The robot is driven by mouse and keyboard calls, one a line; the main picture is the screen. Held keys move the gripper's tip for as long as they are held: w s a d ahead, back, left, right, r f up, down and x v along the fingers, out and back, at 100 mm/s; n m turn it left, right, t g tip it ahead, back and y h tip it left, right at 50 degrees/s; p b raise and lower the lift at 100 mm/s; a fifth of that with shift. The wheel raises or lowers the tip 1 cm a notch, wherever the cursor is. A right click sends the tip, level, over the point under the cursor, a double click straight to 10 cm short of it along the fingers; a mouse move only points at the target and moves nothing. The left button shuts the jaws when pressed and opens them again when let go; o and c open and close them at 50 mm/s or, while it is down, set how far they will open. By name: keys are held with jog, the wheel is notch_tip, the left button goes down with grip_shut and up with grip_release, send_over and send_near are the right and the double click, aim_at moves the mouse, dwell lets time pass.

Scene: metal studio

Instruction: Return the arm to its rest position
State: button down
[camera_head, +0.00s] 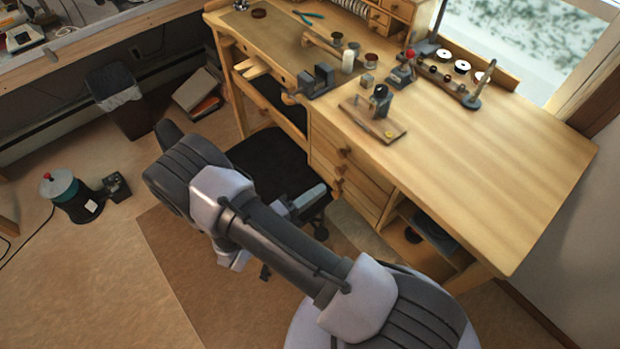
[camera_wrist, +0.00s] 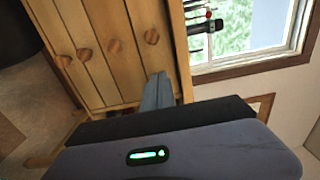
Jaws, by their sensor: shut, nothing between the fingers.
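My arm (camera_head: 275,240) reaches up from the bottom right of the head view and bends at an elbow (camera_head: 185,170) left of the wooden bench. My gripper (camera_head: 310,197) shows beyond the forearm, in front of the bench drawers, partly hidden by my arm. In the wrist view my gripper (camera_wrist: 156,93) is shut and empty, its grey fingers seen against the drawer fronts. No object is in its grasp.
The wooden bench (camera_head: 500,165) carries small tools and pots along its back; its right part is clear. Drawers (camera_head: 345,170) sit below, also in the wrist view (camera_wrist: 95,50). A bin (camera_head: 120,100) and a teal-banded canister (camera_head: 65,190) stand on the floor at left.

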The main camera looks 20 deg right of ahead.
jog(key=s+d+r+m+g+y+b, duration=0.1)
jog(key=s+r+m+g+y, duration=0.5)
jog(key=m, duration=0.5)
jog(key=s+d+r+m+g+y, duration=0.1)
jog(key=s+r+m+g+y, duration=0.2)
jog(key=r+m, duration=0.75)
jog(key=s+a+r+m+t+y+b, duration=0.1)
jog(key=a+r+m+t+y, duration=0.3)
jog(key=m, duration=0.7)
jog(key=s+a+r+m+t+y, duration=0.4)
jog(key=r+m+y, duration=0.2)
jog(key=m, duration=0.6)
jog(key=shift+a+r+t+b, duration=0.3)
jog(key=shift+a+r+b, duration=0.05)
